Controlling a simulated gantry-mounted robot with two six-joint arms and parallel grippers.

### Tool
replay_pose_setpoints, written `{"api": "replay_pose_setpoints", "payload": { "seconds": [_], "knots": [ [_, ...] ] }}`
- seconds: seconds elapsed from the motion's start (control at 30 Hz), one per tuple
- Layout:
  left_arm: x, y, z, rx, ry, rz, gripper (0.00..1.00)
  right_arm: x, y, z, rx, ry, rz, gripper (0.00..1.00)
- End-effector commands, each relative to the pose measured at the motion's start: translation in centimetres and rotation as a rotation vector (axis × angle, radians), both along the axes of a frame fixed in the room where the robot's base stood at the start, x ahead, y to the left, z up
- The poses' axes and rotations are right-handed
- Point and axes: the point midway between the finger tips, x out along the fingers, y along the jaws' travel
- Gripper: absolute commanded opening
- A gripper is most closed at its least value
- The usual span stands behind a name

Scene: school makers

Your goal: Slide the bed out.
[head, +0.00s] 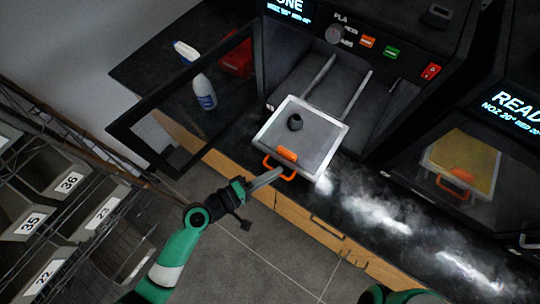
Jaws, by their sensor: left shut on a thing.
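The bed (318,135) is a grey plate with a pale rim. It sits at the front ends of two light rails (350,97) and sticks out of the open printer (335,75) over the counter edge. A small dark round part (295,122) stands on it. An orange handle (268,160) is at its front edge. My left gripper (272,176) reaches in from the lower left and is shut on the orange handle; the fingertips are partly hard to make out. My right gripper is not in view; only a bit of green arm shows at the bottom.
The printer's dark-framed door (128,133) stands open at the left. A white bottle (204,92) and a red box (237,62) stand behind it. A second printer (480,130) with a yellow bed is at the right. Numbered bins (65,190) fill the left. The floor in front is clear.

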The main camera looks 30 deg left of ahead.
Motion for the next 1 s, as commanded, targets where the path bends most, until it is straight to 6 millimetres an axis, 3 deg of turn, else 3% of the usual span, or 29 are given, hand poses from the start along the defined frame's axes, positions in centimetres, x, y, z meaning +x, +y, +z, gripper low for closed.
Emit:
{"api": "replay_pose_setpoints", "payload": {
  "seconds": [0.4,0.43,0.6,1.0],
  "knots": [
    [-0.30,-0.27,0.25,-0.003,-0.004,-0.007,0.00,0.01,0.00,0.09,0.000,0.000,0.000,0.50],
    [-0.30,-0.27,0.26,-0.003,-0.004,-0.007,0.16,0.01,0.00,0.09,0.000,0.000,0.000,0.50],
    [-0.30,-0.25,0.17,-0.003,-0.003,-0.007,0.42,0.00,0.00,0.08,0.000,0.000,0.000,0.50],
    [-0.67,-0.27,0.35,-0.002,0.001,-0.013,0.42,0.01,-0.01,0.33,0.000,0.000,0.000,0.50]
  ]
}}
